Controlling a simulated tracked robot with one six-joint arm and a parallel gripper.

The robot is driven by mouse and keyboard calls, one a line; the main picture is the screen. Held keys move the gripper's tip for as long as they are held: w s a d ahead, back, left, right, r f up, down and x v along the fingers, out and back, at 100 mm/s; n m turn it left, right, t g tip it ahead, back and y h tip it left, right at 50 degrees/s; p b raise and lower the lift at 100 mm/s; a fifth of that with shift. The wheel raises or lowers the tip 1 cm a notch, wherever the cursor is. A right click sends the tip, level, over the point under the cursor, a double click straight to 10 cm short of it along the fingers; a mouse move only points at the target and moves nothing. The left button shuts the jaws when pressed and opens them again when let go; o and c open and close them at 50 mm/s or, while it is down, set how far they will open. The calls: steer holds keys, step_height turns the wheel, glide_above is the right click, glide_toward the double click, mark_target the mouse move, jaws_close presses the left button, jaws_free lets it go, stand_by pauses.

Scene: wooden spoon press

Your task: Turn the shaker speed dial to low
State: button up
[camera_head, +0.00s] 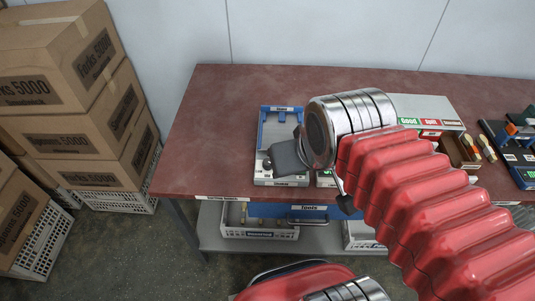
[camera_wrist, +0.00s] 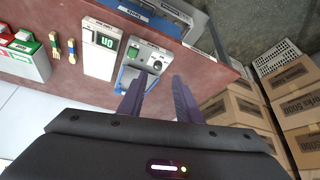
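The shaker (camera_head: 281,112) has a blue frame on a pale base and stands near the front left of the red-brown bench. In the wrist view, its pale front panel (camera_wrist: 147,46) carries a green button (camera_wrist: 132,52) and a small round dark dial (camera_wrist: 157,65). The dial's setting is too small to read. My gripper (camera_wrist: 157,86) is open and empty, with its two purple-grey fingers apart and the dial showing between and beyond their tips. In the head view my gripper (camera_head: 268,162) is over the shaker's front and hides part of it.
A white unit with a green display (camera_wrist: 104,43) stands beside the shaker. A box with green and red labels (camera_head: 432,119) and a wooden tray (camera_head: 459,151) are farther right. Cardboard boxes (camera_head: 82,110) stack at the left. Bins (camera_head: 259,222) sit on the lower shelf. The bench's left end is clear.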

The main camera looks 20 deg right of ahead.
steer(key=shift+o, duration=0.5)
steer(key=shift+o, duration=1.3)
steer(key=shift+w+r+n, duration=0.1)
steer(key=shift+w+n, duration=0.2)
steer(key=shift+w, duration=0.2)
steer(key=n+g, duration=0.6)
steer(key=n, duration=0.5)
glide_above(268, 164)
steer(key=w, duration=0.1)
step_height(268, 164, down, 7)
steer(key=shift+d, duration=0.1)
steer(key=shift+f, duration=0.2)
step_height(268, 164, down, 14)
steer(key=shift+r, duration=0.15)
